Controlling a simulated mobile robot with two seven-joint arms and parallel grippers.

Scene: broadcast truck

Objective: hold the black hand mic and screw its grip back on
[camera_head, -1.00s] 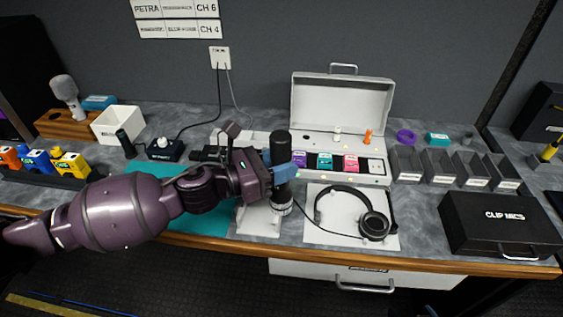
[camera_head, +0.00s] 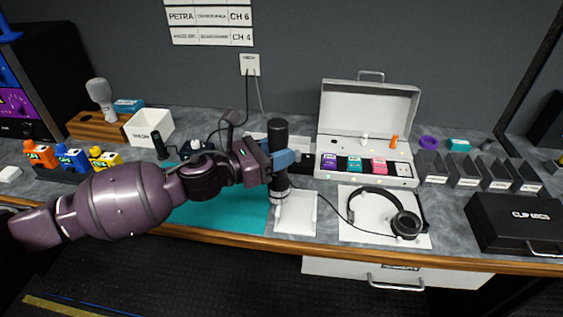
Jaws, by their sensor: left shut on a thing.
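My left gripper (camera_head: 282,160) is shut on the black hand mic (camera_head: 278,132), a dark upright cylinder with a silvery band at its lower end. The blue fingers close around its middle. The lower end shows in front of the left edge of a small white tray (camera_head: 297,214); I cannot tell whether it touches anything. A short dark green-black cylinder (camera_head: 159,146) stands upright near the white bin and may be the loose grip; I cannot tell for sure. My right gripper is not in view.
A teal mat (camera_head: 225,214) lies left of the tray. Headphones (camera_head: 392,213) rest on a white sheet at right. Behind stands an open white case (camera_head: 367,112). A black case (camera_head: 515,221) and grey bins (camera_head: 465,173) are farther right. A grey mic (camera_head: 100,92) stands at left.

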